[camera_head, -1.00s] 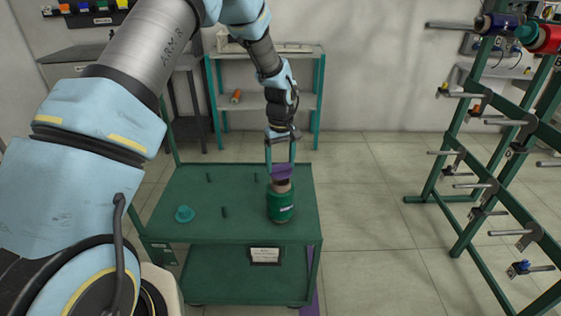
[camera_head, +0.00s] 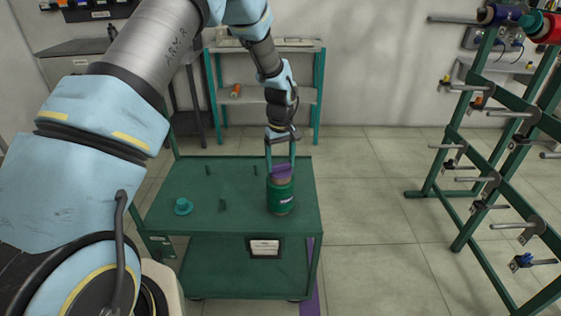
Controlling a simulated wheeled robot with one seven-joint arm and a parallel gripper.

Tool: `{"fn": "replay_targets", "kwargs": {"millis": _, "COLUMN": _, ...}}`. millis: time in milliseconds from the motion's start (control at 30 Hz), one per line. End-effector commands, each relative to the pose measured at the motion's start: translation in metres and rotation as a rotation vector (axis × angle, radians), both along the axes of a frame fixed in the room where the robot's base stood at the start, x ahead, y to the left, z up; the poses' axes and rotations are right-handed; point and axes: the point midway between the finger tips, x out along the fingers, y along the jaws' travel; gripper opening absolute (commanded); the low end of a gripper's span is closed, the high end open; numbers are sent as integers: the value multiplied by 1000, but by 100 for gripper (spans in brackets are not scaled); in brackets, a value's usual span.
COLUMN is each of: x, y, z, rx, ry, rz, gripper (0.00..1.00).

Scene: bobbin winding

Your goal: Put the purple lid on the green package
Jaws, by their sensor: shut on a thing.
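The green package (camera_head: 281,198), a green cylinder with a small pale label, stands upright on the right side of the green cart's top.
A rack (camera_head: 455,160) with spools stands at right. A shelf (camera_head: 300,97) stands behind. The floor between cart and rack is clear.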

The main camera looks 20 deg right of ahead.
Motion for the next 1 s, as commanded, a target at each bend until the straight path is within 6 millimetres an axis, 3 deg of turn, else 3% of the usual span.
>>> {"fn": "replay_targets", "kwargs": {"millis": 300, "x": 0, "y": 0, "z": 0, "rx": 0, "ry": 0, "rz": 0, "gripper": 27}}
{"fn": "replay_targets", "kwargs": {"millis": 333, "x": 0, "y": 0, "z": 0, "rx": 0, "ry": 0, "rz": 0, "gripper": 82}}
{"fn": "replay_targets", "kwargs": {"millis": 500, "x": 0, "y": 0, "z": 0, "rx": 0, "ry": 0, "rz": 0, "gripper": 100}}
{"fn": "replay_targets", "kwargs": {"millis": 800, "x": 0, "y": 0, "z": 4, "rx": -1, "ry": -1, "rz": 0, "gripper": 100}}
{"fn": "replay_targets", "kwargs": {"millis": 1000, "x": 1, "y": -1, "z": 31, "rx": -4, "ry": -4, "rz": 0, "gripper": 100}}
